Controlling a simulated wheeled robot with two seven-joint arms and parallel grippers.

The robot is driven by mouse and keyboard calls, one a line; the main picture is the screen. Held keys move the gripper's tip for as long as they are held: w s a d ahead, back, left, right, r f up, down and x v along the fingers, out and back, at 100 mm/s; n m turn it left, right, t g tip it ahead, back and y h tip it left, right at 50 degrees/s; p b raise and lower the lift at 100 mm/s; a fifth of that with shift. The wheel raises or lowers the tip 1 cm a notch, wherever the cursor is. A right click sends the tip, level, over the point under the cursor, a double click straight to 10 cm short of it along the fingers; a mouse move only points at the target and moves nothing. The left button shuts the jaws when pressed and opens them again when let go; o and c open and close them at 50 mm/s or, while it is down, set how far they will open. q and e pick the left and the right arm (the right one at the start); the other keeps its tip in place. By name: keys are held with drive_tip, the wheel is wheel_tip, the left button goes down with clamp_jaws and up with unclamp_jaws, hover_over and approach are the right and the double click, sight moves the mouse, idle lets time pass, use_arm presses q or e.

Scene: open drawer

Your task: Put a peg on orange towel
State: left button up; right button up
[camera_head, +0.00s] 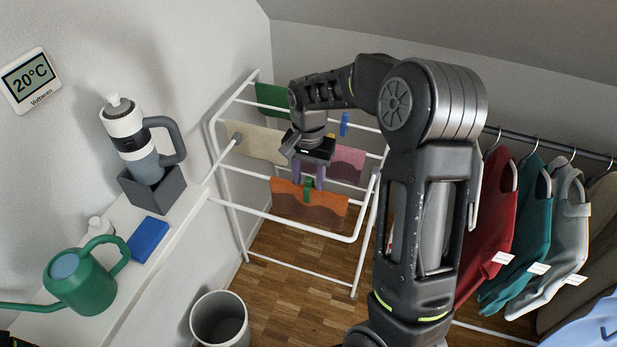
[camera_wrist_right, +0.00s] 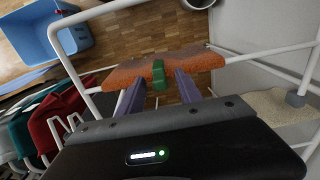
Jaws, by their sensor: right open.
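The orange towel (camera_head: 327,206) hangs over a front bar of the white drying rack; it also shows in the right wrist view (camera_wrist_right: 195,62). A green peg (camera_head: 308,184) stands at the towel's top edge over the bar. In the right wrist view the green peg (camera_wrist_right: 158,75) sits between my right fingers, with gaps visible on both sides. My right gripper (camera_head: 308,174) is open, its two purple fingers straddling the peg. Whether the peg's jaws clamp the towel is hard to see. My left gripper is out of view.
The white rack (camera_head: 292,215) also carries green, beige (camera_head: 258,142) and pink (camera_head: 347,163) towels and a blue peg (camera_head: 344,124). Clothes hang at right (camera_head: 490,223). A grey bin (camera_head: 220,322) stands on the floor. A green watering can (camera_head: 82,282) is on the left shelf.

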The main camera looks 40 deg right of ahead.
drive_tip(key=shift+r, duration=0.1)
wheel_tip(320, 180, up, 8)
drive_tip(key=shift+f+b, duration=0.15)
drive_tip(key=shift+b, duration=0.4)
drive_tip(key=shift+f, duration=0.1)
idle(0.4)
